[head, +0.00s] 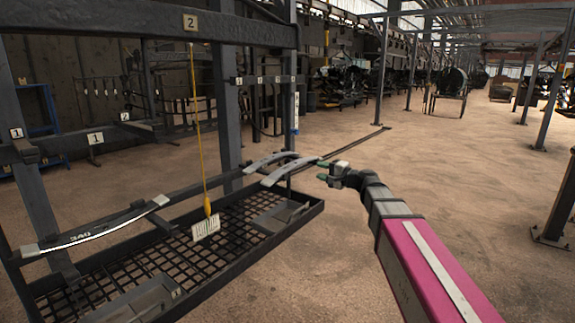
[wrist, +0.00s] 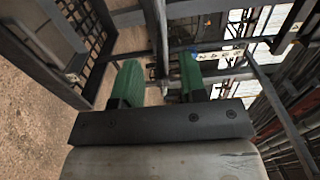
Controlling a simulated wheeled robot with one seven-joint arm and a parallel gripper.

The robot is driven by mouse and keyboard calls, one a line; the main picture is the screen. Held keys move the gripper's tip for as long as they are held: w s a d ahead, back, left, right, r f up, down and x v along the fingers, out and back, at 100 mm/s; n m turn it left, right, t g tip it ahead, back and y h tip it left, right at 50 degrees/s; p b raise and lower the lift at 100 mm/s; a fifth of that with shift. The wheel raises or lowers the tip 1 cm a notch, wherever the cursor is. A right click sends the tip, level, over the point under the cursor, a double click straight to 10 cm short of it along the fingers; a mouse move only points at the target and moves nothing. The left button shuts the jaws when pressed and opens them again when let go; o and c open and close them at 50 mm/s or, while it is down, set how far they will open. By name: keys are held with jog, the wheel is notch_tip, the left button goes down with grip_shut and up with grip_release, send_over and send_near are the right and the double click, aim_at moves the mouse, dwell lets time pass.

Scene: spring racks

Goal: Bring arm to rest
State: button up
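My arm reaches in from the lower right of the head view. The gripper looks open and empty. In the head view the fingertips appear close to the end of a curved grey leaf spring (head: 290,172); I cannot tell whether they touch it.
The dark rack has a mesh tray (head: 110,262) and an upper beam (head: 130,18). A yellow cord with a tag (head: 206,228) hangs from it. Another long curved spring (head: 95,232) lies at left. Posts stand at right (head: 560,195). Open floor (head: 430,160) lies beyond my arm.

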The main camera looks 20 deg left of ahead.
jog(key=s+d+f+n+g+h, duration=0.1)
jog(key=s+d+f+h, duration=0.2)
jog(key=f, duration=0.4)
jog(key=s+d+f+n+g+h, duration=0.1)
jog(key=d+f+h, duration=0.1)
jog(key=d+f, duration=0.45)
jog(key=s+d+f+n+g+h, duration=0.1)
jog(key=s+d+f+g+h, duration=0.1)
jog(key=s+d+f+h, duration=0.3)
jog(key=s+d+f+n+g+h, duration=0.1)
jog(key=s+d+f+g+h, duration=0.2)
jog(key=s+d+f+h, duration=0.3)
jog(key=s+d+f, duration=0.5)
jog(key=d+f, duration=0.6)
jog(key=d, duration=0.1)
jog(key=shift+n+h, duration=0.3)
jog(key=shift+f, duration=0.1)
